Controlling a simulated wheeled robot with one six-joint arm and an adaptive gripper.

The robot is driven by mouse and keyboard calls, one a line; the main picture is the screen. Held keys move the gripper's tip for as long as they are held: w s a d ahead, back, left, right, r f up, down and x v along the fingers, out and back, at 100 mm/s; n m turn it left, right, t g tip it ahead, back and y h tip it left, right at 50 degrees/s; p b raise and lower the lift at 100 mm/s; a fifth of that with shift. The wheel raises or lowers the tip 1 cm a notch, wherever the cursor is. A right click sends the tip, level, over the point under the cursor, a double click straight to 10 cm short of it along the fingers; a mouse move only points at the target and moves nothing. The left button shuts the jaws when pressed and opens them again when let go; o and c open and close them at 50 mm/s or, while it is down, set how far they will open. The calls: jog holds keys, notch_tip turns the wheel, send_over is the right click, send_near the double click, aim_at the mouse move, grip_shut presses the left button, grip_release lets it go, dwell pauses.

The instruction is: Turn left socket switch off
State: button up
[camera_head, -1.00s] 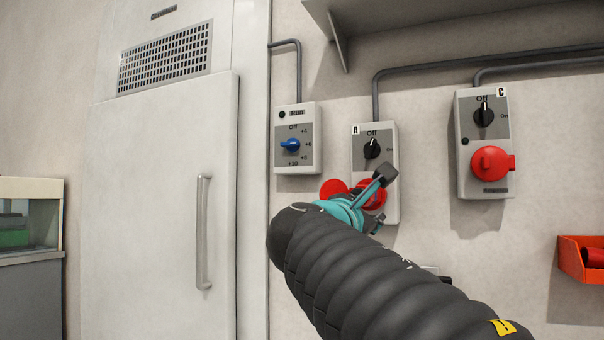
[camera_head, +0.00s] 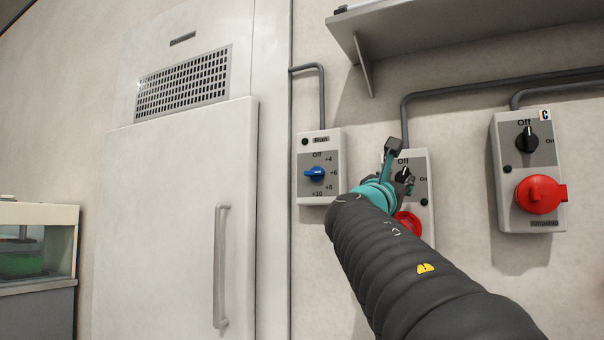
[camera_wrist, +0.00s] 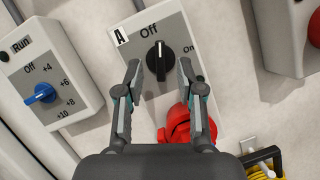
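The left socket box, labelled A (camera_wrist: 122,37), is a light grey box with a dark switch plate and a black rotary knob (camera_wrist: 160,63). The knob's white mark points up, near the "Off" label. My gripper (camera_wrist: 159,68) is open, with one finger on each side of the knob. Gaps show between the knob and both fingers in the wrist view. In the head view my gripper (camera_head: 400,167) covers part of the box (camera_head: 421,168) and knob. The red socket (camera_wrist: 180,126) below the knob is partly hidden by my gripper.
A control box with a blue dial (camera_head: 315,173) is on the left. Socket box C (camera_head: 507,215), with a red socket (camera_head: 541,194), is on the right. A grey shelf (camera_head: 440,30) juts out above. A white door (camera_head: 170,215) stands further left.

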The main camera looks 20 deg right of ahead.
aim_at(403, 174)
jog(key=shift+p+x, duration=0.4)
jog(key=shift+x, duration=1.7)
grip_shut()
